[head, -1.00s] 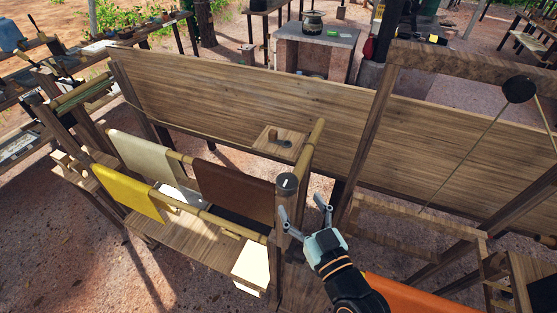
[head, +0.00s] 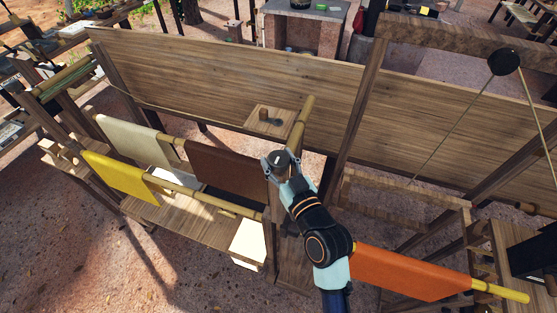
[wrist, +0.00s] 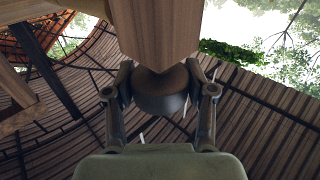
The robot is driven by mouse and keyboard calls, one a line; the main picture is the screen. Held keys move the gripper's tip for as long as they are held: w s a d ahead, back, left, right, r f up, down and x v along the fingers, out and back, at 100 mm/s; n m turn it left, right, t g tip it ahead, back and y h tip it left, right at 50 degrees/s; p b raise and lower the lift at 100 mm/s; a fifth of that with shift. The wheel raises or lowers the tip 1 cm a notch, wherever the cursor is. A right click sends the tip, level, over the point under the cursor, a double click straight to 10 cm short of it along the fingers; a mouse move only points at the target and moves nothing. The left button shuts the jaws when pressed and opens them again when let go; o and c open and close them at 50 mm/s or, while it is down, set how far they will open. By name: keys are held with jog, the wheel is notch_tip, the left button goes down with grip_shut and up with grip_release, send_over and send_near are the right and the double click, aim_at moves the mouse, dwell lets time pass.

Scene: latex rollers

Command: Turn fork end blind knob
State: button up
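The knob (head: 277,158) is a dark round cap with a pale mark on top, at the end of the wooden frame. It also shows in the wrist view as a dark disc (wrist: 160,92) below a wooden post (wrist: 158,30). My gripper (head: 280,166) has its two fingers around the knob, one on each side. In the wrist view the fingers (wrist: 161,88) stand apart, with a narrow gap to the knob on each side. Whether either pad touches it is hard to tell. The arm partly hides the post below.
Yellow (head: 118,177), cream (head: 130,140) and brown (head: 228,172) sheets hang on poles to the left. An orange sheet (head: 410,272) hangs at lower right. A long wooden panel (head: 220,80) stands behind. A small wooden block (head: 270,122) sits on the frame beyond the knob.

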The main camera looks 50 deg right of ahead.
jog(key=c, duration=0.6)
jog(key=shift+o, duration=0.2)
